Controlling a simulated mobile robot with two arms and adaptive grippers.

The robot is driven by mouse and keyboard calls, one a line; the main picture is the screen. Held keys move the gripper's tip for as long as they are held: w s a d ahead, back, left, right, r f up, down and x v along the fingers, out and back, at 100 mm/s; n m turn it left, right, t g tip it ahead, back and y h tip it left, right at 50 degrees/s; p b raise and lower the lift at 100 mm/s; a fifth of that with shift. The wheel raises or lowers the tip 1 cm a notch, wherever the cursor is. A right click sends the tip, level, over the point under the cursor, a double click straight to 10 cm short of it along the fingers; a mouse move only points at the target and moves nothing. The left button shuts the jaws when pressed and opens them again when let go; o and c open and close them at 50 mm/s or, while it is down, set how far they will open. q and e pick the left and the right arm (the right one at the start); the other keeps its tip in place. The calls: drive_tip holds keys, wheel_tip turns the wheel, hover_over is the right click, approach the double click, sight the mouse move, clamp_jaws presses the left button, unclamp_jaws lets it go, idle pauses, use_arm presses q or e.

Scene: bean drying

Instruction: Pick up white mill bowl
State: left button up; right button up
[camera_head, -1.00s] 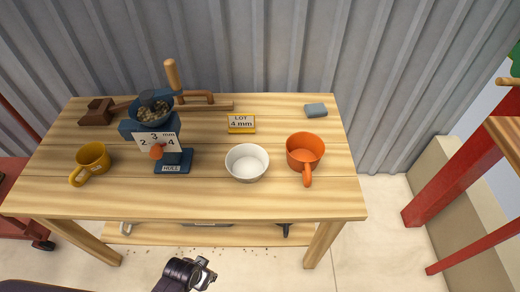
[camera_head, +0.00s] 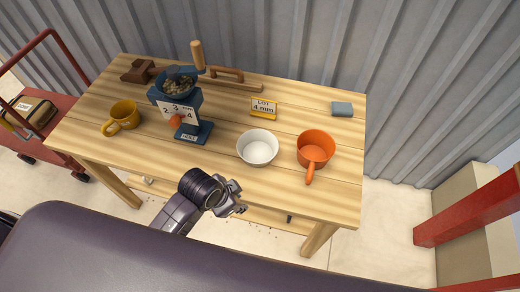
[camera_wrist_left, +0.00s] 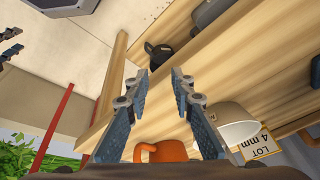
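The white mill bowl (camera_head: 258,147) stands upright and empty on the wooden table, left of an orange handled cup (camera_head: 315,149). My left gripper (camera_head: 232,197) is by the table's front edge, below and left of the bowl in the head view, apart from it. In the left wrist view my left gripper (camera_wrist_left: 162,76) has its two fingers spread with nothing between them. The white bowl (camera_wrist_left: 235,115) shows there to the right of the fingers, partly hidden by the right finger.
A blue mill (camera_head: 180,105) with beans in its hopper stands left on the table (camera_head: 220,165). A yellow mug (camera_head: 122,116), a yellow "LOT 4 mm" sign (camera_head: 264,107) and a grey-blue block (camera_head: 342,109) are also there. A red cart (camera_head: 50,140) stands at left.

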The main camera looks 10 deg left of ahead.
sight(246, 160)
use_arm(q)
drive_tip(key=w+r+m, duration=0.1)
drive_tip(key=w+m, duration=0.1)
drive_tip(key=w+r+m, duration=0.2)
drive_tip(key=w+m, duration=0.1)
drive_tip(key=w+d+r+m+p, duration=0.1)
drive_tip(key=w+m, duration=0.2)
drive_tip(key=shift+d+r, duration=0.1)
drive_tip(key=shift+r, duration=0.05)
drive_tip(key=w+a+m, duration=0.1)
drive_tip(key=m, duration=0.1)
drive_tip(key=w+a+m+p, duration=0.1)
drive_tip(key=w+m, duration=0.1)
drive_tip(key=w+a+r+m, duration=0.1)
drive_tip(key=w, duration=0.1)
drive_tip(key=shift+w+a+m+g+y, duration=0.1)
drive_tip(key=shift+a+m+g+y, duration=0.05)
drive_tip(key=shift+m+g+y, duration=0.2)
drive_tip(key=p+x, duration=0.1)
drive_tip(key=x, duration=0.3)
drive_tip(key=shift+d+f+p, duration=0.2)
drive_tip(key=shift+f+p, duration=0.05)
drive_tip(key=shift+p, duration=0.1)
drive_tip(key=shift+w+f, duration=0.15)
drive_tip(key=shift+f, duration=0.3)
clamp_jaws()
